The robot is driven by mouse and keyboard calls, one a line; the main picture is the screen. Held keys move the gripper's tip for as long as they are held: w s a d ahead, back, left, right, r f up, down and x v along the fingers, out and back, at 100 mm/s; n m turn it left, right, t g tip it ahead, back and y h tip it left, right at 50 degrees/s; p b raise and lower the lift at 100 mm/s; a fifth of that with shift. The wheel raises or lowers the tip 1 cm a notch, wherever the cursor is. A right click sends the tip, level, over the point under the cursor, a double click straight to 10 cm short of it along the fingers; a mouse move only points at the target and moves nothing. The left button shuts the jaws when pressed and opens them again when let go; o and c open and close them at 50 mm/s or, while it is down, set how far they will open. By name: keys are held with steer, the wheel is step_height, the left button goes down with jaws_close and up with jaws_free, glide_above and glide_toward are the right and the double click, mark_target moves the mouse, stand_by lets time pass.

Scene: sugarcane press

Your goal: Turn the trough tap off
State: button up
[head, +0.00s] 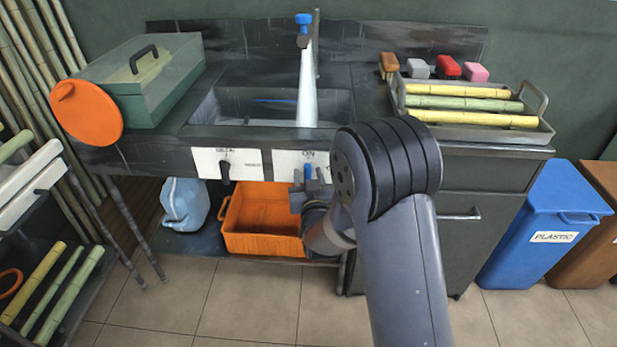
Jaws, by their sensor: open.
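The trough tap (303,20) stands at the back of the sink and has a blue handle on top. A white stream of water (307,90) runs down from it into the dark trough (228,106). My gripper (309,178) is open and small in view, low in front of the counter's front panel, well below the tap. It is just under a blue lever (308,170) on the right white label plate (286,160); I cannot tell whether it touches the lever. My arm hides part of the counter's front.
A black lever (225,170) sits on the left plate. An orange crate (262,235) and a blue jug (185,204) are below. A cane tray (545,130) is on the counter at right, a green lidded box (150,80) at left. A blue bin (545,225) stands right.

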steer(key=shift+c, duration=0.2)
jaws_close()
